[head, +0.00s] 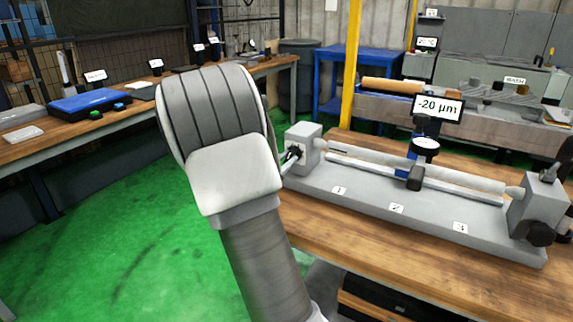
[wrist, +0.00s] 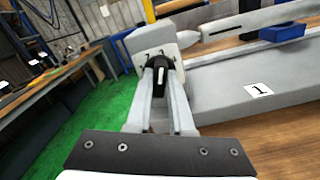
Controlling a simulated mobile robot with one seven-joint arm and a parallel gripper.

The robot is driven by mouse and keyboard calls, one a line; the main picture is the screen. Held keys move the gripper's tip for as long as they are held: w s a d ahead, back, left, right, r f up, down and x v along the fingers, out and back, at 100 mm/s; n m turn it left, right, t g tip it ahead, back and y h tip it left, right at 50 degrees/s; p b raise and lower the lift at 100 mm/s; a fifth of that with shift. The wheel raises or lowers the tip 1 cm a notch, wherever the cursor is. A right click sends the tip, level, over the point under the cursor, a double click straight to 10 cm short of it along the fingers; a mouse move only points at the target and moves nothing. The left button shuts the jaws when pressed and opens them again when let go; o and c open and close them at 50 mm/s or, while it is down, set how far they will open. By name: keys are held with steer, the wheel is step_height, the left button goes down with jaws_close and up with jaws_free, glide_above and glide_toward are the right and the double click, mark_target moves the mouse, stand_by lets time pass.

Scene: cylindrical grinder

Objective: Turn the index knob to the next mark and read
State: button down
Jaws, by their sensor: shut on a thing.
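The index knob (wrist: 159,75) is black with a white pointer line, on the end face of the grey headstock (head: 304,140). In the wrist view the pointer is near upright, tilted slightly. Marks show on the pale plate (wrist: 150,49) above the knob; a 2 is partly readable, others are too small to tell. My gripper (wrist: 160,84) is shut on the knob, one finger on each side. In the head view my arm hides most of the gripper. The display (head: 438,107) reads -20 µm.
The grey fixture base (head: 375,207) carries labels 1, 2 and a third label (head: 460,227), and sits on a wooden bench (head: 420,260). A tailstock (head: 535,205) stands at its right end. Green floor (head: 120,230) is open left of my arm.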

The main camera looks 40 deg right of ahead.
stand_by(0.4)
steer(key=c, duration=0.8)
jaws_free()
steer(key=p+v, duration=0.3)
steer(key=v, duration=1.4)
steer(key=shift+s+a, duration=0.2)
